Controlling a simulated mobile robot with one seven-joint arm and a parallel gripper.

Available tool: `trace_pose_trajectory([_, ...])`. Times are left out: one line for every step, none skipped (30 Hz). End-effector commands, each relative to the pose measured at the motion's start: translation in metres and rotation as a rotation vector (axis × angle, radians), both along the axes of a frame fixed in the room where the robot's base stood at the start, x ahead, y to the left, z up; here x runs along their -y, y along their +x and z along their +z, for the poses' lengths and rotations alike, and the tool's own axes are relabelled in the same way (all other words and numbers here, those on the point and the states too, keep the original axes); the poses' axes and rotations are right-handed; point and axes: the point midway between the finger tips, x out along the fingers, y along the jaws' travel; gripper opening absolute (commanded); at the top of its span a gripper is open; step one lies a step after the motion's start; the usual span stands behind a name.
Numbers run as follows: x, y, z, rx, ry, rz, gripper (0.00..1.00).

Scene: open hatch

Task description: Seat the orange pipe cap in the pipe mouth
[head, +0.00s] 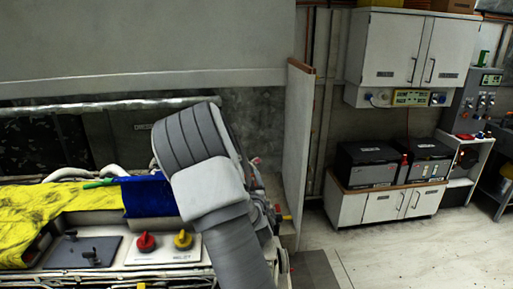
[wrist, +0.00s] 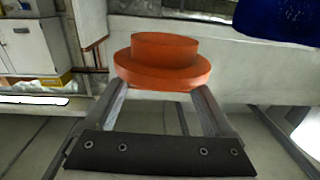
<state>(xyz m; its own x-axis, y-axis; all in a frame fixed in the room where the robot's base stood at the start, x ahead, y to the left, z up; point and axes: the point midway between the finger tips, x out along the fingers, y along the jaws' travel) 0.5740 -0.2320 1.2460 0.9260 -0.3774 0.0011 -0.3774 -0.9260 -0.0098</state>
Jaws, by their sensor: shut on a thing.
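The orange pipe cap (wrist: 163,62) is in the wrist view, a wide round flange with a narrower round plug above it. My gripper (wrist: 162,92) is shut on the cap, with one finger on each side of its near edge. The cap is held up in front of a pale grey surface and touches nothing else that I can see. In the head view my arm hides the gripper and the cap. I cannot make out the pipe mouth in either view.
A blue cloth or cover (head: 148,195) and a yellow sheet (head: 70,215) lie over the bench at left. A red knob (head: 145,242) and a yellow knob (head: 183,239) stand on its front panel. A white cabinet (head: 385,203) stands at right; the floor (head: 400,255) before it is clear.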

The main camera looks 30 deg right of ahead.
Motion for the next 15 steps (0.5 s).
trace_pose_trajectory([0.012,-0.002,0.02,0.003,-0.002,-0.018,0.32])
trace_pose_trajectory([0.018,-0.003,0.026,0.001,-0.004,-0.027,0.32])
trace_pose_trajectory([0.025,-0.004,0.032,0.0,-0.005,-0.037,0.32])
trace_pose_trajectory([0.029,-0.005,0.036,-0.001,-0.006,-0.044,0.32])
trace_pose_trajectory([0.032,-0.006,0.039,-0.001,-0.007,-0.049,0.32])
trace_pose_trajectory([0.036,-0.007,0.043,-0.002,-0.009,-0.055,0.32])
trace_pose_trajectory([0.039,-0.007,0.044,-0.003,-0.008,-0.059,0.32])
trace_pose_trajectory([0.04,-0.008,0.046,-0.003,-0.009,-0.061,0.32])
trace_pose_trajectory([0.042,-0.008,0.047,-0.004,-0.009,-0.063,0.32])
trace_pose_trajectory([0.042,-0.008,0.047,-0.004,-0.009,-0.064,0.32])
trace_pose_trajectory([0.043,-0.008,0.047,-0.005,-0.01,-0.064,0.32])
trace_pose_trajectory([0.043,-0.008,0.047,-0.005,-0.01,-0.064,0.32])
trace_pose_trajectory([0.043,-0.008,0.047,-0.005,-0.01,-0.064,0.32])
trace_pose_trajectory([0.042,-0.008,0.046,-0.005,-0.01,-0.064,0.32])
trace_pose_trajectory([0.042,-0.008,0.046,-0.005,-0.01,-0.064,0.32])
